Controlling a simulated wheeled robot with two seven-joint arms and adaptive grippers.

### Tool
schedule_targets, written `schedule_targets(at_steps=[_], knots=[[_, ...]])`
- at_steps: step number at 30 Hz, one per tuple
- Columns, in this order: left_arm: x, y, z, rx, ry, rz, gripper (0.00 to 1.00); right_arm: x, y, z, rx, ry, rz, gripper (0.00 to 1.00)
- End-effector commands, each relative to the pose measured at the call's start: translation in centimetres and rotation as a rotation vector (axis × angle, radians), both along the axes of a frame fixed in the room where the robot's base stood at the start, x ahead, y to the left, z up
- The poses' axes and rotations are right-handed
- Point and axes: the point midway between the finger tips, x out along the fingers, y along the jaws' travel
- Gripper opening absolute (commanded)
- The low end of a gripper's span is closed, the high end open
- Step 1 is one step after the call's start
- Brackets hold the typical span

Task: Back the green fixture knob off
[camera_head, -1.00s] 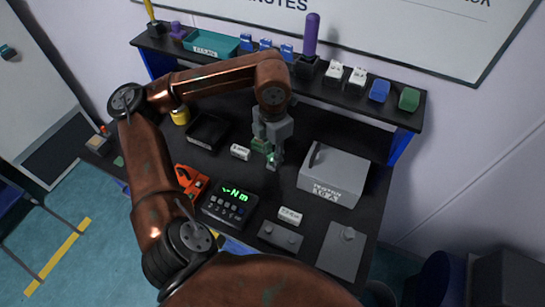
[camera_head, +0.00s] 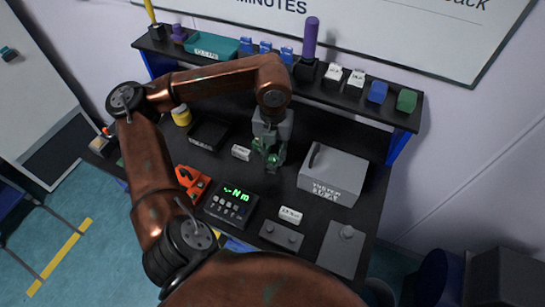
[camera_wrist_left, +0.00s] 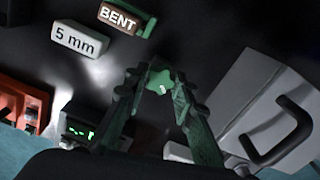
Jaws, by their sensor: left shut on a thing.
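My left gripper (camera_head: 271,160) points down over the middle of the black bench. In the left wrist view its two fingers (camera_wrist_left: 158,85) close around a small green knob (camera_wrist_left: 160,81), which shows between the fingertips. The gripper is shut on this knob. In the head view the fingers mostly hide the knob, and what lies under it is hidden. My right gripper is not in view.
A grey box with a handle (camera_head: 331,174) stands close on the right. A white block (camera_head: 241,152) marked "5 mm" in the wrist view lies left of the gripper. A torque display (camera_head: 231,204) and an orange tool (camera_head: 192,182) sit nearer, to the left.

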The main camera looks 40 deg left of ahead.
Motion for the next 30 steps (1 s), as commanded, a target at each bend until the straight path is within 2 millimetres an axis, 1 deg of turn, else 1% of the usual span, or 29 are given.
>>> schedule_targets(at_steps=[3,11,14,16,17,23,30], knots=[[-0.05,-0.02,-0.03,-0.001,0.001,0.056,0.0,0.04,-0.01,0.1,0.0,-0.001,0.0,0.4],[-0.05,-0.02,-0.08,0.0,0.002,0.063,0.0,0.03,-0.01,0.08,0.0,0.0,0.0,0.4],[-0.06,-0.01,-0.02,0.0,0.002,0.121,0.0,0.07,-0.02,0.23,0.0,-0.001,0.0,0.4],[-0.08,0.0,0.01,0.001,0.003,0.206,0.0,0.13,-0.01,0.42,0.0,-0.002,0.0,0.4],[-0.08,-0.01,-0.04,0.0,0.002,0.212,0.25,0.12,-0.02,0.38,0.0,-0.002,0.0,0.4],[-0.04,0.0,-0.08,0.0,0.002,0.206,0.39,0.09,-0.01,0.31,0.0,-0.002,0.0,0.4],[-0.02,0.0,-0.05,0.0,0.001,0.206,0.39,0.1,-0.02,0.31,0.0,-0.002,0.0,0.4]])
